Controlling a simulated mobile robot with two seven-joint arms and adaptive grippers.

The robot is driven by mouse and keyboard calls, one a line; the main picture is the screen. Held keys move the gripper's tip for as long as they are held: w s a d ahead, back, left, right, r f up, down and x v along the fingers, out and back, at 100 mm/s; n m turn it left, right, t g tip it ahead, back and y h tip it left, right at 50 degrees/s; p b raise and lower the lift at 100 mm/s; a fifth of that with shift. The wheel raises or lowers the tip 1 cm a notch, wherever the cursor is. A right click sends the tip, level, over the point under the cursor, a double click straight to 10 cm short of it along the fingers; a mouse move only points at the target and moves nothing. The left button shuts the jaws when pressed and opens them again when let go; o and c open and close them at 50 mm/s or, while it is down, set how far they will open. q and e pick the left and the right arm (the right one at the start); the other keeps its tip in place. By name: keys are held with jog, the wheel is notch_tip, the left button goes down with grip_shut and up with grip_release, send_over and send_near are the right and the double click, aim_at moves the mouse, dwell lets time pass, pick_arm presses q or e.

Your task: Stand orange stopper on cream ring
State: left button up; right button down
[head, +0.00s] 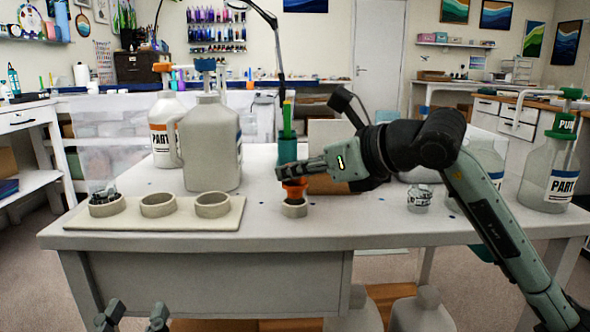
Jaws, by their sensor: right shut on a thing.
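The orange stopper (294,192) is held in the fingers of my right gripper (287,173), which is shut on it. It is directly over a small cream ring (294,210) near the front of the table, with its lower end at the ring's opening. I cannot tell whether stopper and ring touch. The gripper hides the stopper's top. My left gripper (136,314) is low at the bottom left, in front of the table, open and empty.
A cream board (180,218) with three more rings lies at the table's left. Large jugs (212,145) stand behind it. A teal cup with tools (287,150) is behind my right gripper. A small clear cup (419,199) stands to the right. The front right tabletop (370,225) is clear.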

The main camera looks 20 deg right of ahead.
jog(key=shift+f+b, duration=0.65)
jog(key=shift+f, duration=0.05)
jog(key=shift+f+b, duration=0.3)
jog(key=shift+f+b, duration=0.3)
jog(key=shift+b, duration=0.05)
dwell(0.4)
jog(key=c, duration=1.5)
grip_release()
jog(key=shift+o, duration=0.2)
jog(key=s+d+r+p, duration=0.4)
jog(key=s+d+r, duration=0.1)
jog(key=s+r, duration=0.4)
jog(key=shift+s+d+r, duration=0.2)
jog(key=shift+s+r, duration=0.15)
